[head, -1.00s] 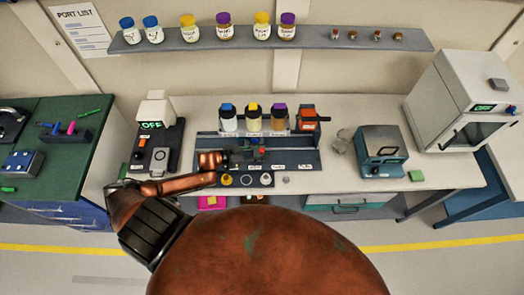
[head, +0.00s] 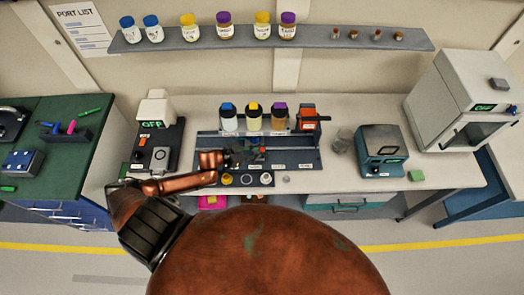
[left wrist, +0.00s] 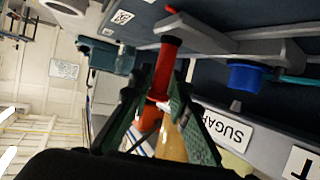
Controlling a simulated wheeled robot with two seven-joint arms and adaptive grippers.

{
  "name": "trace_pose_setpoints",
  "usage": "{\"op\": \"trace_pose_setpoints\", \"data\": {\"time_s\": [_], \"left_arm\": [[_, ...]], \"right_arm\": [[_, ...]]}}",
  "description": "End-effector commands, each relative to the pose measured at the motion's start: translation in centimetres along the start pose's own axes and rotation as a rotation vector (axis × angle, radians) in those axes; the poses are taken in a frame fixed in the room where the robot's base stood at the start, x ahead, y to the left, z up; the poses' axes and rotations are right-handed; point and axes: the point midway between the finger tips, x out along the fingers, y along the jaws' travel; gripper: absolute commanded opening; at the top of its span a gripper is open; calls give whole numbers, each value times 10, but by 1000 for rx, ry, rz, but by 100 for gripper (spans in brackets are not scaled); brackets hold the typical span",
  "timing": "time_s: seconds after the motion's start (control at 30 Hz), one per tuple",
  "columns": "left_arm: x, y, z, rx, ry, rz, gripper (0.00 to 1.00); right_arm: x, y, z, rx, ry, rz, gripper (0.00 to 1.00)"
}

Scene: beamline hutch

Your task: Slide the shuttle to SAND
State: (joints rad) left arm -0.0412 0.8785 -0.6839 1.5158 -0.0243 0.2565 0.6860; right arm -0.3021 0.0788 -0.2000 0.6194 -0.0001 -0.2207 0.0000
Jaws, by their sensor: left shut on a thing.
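The dispenser station (head: 222,146) stands mid-bench with three capped bottles above a dark labelled front. My left gripper (head: 236,158) is at its front, left of centre. In the left wrist view my left gripper (left wrist: 158,98) is shut on a red handle (left wrist: 167,62), apparently the shuttle's. The handle's far end meets a grey bracket (left wrist: 195,38). A SUGAR label (left wrist: 229,131) shows on the right of that view, with part of another label beside it. The station's labels are too small to read in the head view, so I cannot tell which is SAND. My right gripper is not in view.
A device reading OFF (head: 157,142) stands left of the station. A blue-grey instrument (head: 381,150) and a clear beaker (head: 343,140) stand to the right. Dark round holders (head: 247,180) lie along the station's front. A bottle shelf (head: 330,40) is above.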

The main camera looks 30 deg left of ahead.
Motion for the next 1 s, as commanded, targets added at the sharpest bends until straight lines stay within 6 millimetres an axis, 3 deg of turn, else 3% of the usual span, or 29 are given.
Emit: {"op": "trace_pose_setpoints", "data": {"time_s": [0.27, 0.53, 0.7, 1.0], "left_arm": [[8, 4, -5, -1, 4, 1, 0], [66, 30, -30, -2, 7, 3, 0], [90, 40, -39, -1, 5, 1, 0], [94, 42, -40, 1, 2, 0, 0]], "right_arm": [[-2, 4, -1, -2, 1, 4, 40], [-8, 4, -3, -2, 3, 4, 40], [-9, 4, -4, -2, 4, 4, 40], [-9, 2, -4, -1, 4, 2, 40]]}}
